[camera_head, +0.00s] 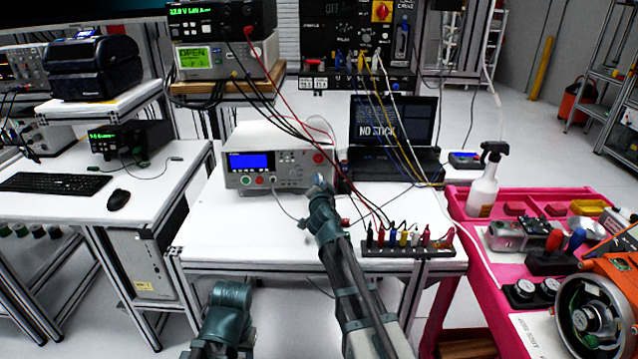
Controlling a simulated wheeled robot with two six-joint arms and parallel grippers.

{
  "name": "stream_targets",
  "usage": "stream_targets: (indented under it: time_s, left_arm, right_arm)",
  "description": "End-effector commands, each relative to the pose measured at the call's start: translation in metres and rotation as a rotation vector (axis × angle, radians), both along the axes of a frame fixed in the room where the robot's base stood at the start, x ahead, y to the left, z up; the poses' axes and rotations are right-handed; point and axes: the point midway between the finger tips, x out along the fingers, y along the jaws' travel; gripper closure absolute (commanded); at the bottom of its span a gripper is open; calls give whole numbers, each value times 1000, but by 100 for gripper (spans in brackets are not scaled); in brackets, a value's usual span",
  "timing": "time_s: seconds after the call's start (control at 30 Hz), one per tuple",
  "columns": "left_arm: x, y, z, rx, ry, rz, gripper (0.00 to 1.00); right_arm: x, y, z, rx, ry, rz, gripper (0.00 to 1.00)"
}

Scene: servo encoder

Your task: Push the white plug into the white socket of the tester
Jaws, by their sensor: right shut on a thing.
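The tester (277,160) is a white box with a blue display, standing on the white bench. Its front face has small round sockets and knobs. My right gripper (320,184) is in front of the tester's right side, above the bench. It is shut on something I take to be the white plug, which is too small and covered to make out. A thin pale cable loops from the tester's lower front toward this gripper. Part of my left arm shows at the bottom; its gripper is not visible.
A dark rack of several coloured plugs (408,250) lies at the bench's front right, with leads running up behind. A laptop (392,135) stands right of the tester. A pink cart (500,265) holds a spray bottle (484,190) and parts. The bench's front left is clear.

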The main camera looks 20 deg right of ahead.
Motion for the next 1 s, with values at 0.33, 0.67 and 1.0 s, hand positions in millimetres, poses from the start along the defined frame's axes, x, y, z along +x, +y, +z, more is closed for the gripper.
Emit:
stream_targets:
  time_s: [0.33,0.67,1.0]
  left_arm:
    - [0,0,0,0,0,0,50]
    - [0,0,0,0,0,0,50]
    - [0,0,0,0,0,0,50]
  right_arm:
    - [1,0,0,0,0,0,100]
    - [2,0,0,0,0,0,71]
    - [2,0,0,0,0,0,47]
